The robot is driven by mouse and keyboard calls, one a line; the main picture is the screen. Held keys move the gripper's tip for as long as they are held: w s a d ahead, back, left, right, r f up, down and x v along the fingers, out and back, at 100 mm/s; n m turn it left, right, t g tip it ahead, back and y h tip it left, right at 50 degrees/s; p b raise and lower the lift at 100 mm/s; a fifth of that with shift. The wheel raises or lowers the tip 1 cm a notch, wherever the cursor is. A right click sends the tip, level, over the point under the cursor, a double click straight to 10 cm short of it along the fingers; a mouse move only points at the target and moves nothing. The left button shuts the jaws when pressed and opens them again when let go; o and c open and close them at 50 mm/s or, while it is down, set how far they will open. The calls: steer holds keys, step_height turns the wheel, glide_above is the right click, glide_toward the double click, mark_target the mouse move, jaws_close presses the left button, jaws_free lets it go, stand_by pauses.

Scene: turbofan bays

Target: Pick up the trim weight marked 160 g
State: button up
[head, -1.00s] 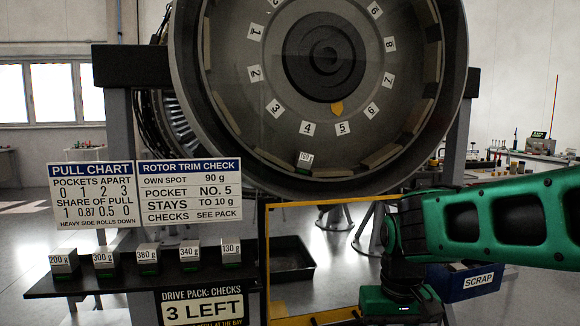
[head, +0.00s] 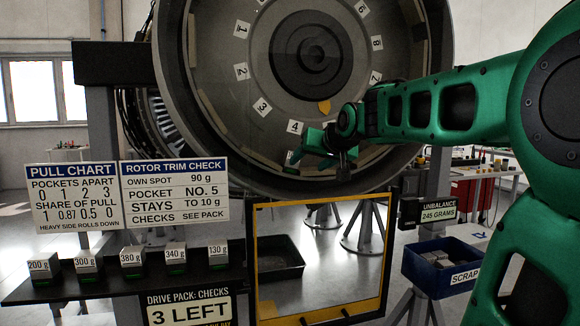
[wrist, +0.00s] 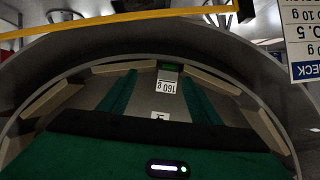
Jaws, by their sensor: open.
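The trim weight marked 160 g (wrist: 167,87) shows in the wrist view, its white label upside down and a green part beyond it. It sits on the inner rim of the round turbofan casing (head: 190,130). My gripper (wrist: 160,78) is open, with one green finger to each side of the weight in the picture. I cannot tell whether either finger touches it. In the head view my gripper (head: 303,150) is at the lower inside of the casing, near the pockets numbered 4 and 5, and mostly hides the weight there.
A shelf (head: 110,289) at lower left holds several weights marked 200, 300, 380, 340 and 130 g. A blue scrap bin (head: 425,270) stands at lower right. A yellow frame (head: 257,270) stands below the casing. An unbalance display (head: 437,213) reads 245 grams.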

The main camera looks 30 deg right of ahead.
steer(key=shift+t, duration=0.5)
steer(key=shift+w+d+f, duration=0.1)
steer(key=shift+w+d, duration=0.15)
steer(key=shift+w, duration=1.75)
steer(key=shift+w+d+f, duration=0.1)
steer(key=shift+w+d, duration=0.2)
steer(key=shift+w, duration=1.65)
steer(key=shift+w+d, duration=0.25)
steer(key=shift+w, duration=1.75)
steer(key=c, duration=1.2)
